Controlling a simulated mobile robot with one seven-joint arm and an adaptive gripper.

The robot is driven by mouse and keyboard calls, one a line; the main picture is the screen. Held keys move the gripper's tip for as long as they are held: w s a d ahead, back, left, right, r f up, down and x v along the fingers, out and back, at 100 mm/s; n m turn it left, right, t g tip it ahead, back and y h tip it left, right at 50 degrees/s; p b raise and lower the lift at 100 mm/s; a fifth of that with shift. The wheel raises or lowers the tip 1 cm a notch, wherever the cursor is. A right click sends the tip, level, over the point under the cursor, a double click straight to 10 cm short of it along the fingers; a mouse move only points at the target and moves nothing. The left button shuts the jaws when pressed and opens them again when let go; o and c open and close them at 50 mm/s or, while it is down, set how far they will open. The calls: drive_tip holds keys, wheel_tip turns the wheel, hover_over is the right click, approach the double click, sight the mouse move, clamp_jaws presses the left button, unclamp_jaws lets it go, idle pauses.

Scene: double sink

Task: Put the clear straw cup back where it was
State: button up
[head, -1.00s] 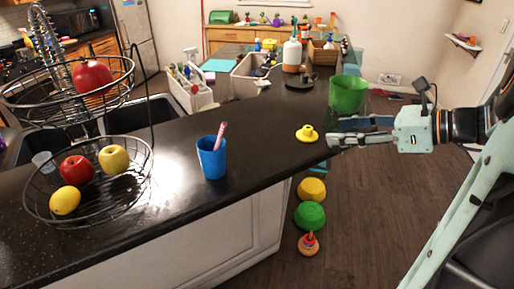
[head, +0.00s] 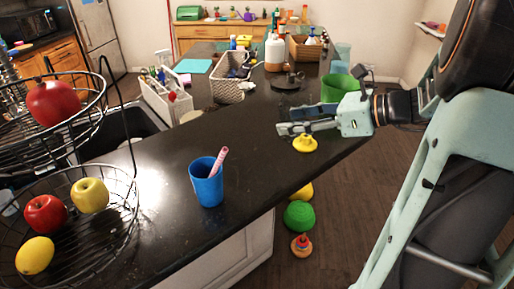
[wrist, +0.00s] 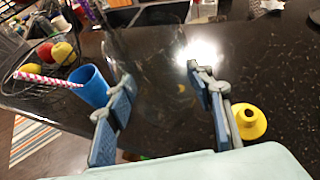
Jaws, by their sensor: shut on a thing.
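My gripper (head: 284,129) is over the counter, just above and left of a small yellow knobbed piece. In the wrist view my gripper (wrist: 160,95) has its two fingers on either side of a see-through cup (wrist: 155,70), faintly visible between them, and is shut on it. Its straw cannot be made out, and the cup is hardly visible in the head view. A blue cup (head: 207,188) with a pink striped straw (head: 218,161) stands upright on the counter, left of and nearer than my gripper.
The yellow piece (head: 305,145) sits near the counter's right edge, with a green bin (head: 340,87) behind it. A wire fruit basket (head: 95,240) stands at left. A white basket (head: 228,91) and soap bottle (head: 274,55) are farther back. The middle counter is clear.

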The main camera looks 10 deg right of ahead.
drive_tip(key=w+a+f, duration=0.1)
drive_tip(key=a+f, duration=0.1)
drive_tip(key=w+a+f, duration=0.4)
drive_tip(key=a+f, duration=0.1)
drive_tip(key=shift+w, duration=0.15)
drive_tip(key=f, duration=0.3)
drive_tip(key=shift+w+a+f+p, duration=0.1)
drive_tip(key=shift+w+a+p, duration=0.15)
drive_tip(key=shift+p, duration=0.15)
drive_tip(key=shift+s+f, duration=0.1)
drive_tip(key=shift+f, duration=0.25)
drive_tip(key=shift+f, duration=0.1)
drive_tip(key=shift+f, duration=0.15)
drive_tip(key=o, duration=1.4)
drive_tip(key=shift+c, duration=0.2)
